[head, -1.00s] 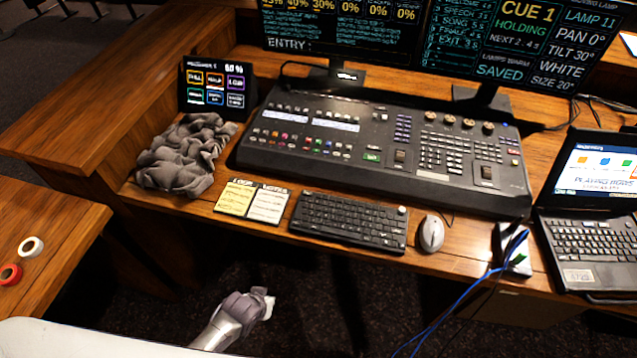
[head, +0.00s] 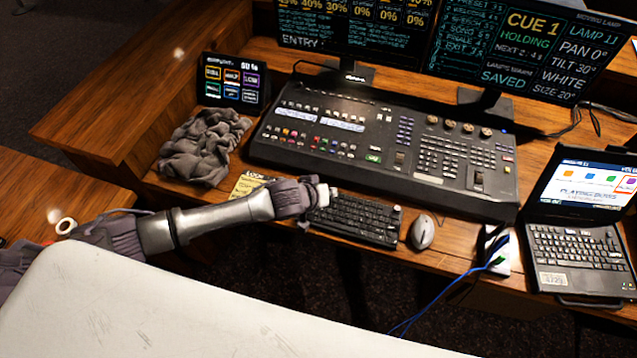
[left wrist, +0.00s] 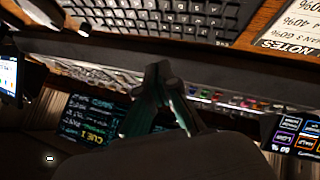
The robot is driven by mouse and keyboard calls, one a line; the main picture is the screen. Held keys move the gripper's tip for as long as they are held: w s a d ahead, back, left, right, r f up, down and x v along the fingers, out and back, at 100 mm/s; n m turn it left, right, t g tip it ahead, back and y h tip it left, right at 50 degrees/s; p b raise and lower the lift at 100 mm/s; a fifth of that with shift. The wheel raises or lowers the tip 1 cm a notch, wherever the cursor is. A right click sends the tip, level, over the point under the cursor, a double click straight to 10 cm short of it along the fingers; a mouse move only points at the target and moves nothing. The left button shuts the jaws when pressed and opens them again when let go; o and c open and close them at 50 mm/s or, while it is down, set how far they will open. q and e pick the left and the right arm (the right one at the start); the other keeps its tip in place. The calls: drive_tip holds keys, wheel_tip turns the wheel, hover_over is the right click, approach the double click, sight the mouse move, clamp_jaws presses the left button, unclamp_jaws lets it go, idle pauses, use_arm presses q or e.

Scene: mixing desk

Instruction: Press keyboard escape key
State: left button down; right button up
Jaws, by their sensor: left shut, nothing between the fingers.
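The black keyboard (head: 362,220) lies along the front of the desk. My left gripper (head: 328,193) is over the keyboard's left end and hides its far left corner, where the escape key would be. In the left wrist view, the scene is turned over: the keyboard (left wrist: 165,18) fills the top, with its left end toward the notes. The fingers of my left gripper (left wrist: 158,72) are shut and empty, pointing up in the picture. I cannot read any key legends or tell if the fingers touch a key. My right gripper is not in view.
The lighting console (head: 380,150) is just behind the keyboard, with monitors (head: 505,50) above it. A mouse (head: 422,232) and a laptop (head: 580,250) stand to the right. A grey cloth (head: 205,147), a small touch screen (head: 232,82) and a yellow note (head: 247,185) are left.

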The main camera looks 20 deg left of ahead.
use_arm(q)
drive_tip(key=w+a+r+n, duration=0.2)
drive_tip(key=w+a+r, duration=0.1)
drive_tip(key=w+a, duration=0.2)
drive_tip(key=shift+w+a+t+y+p, duration=0.3)
drive_tip(key=shift+w+a+p, duration=0.1)
drive_tip(key=shift+a, duration=0.4)
drive_tip(key=shift+f, duration=0.1)
wheel_tip(320, 180, down, 7)
drive_tip(key=b, duration=0.7)
drive_tip(key=shift+f+b, duration=0.5)
drive_tip(key=shift+f, duration=0.35)
drive_tip(key=shift+f, duration=0.4)
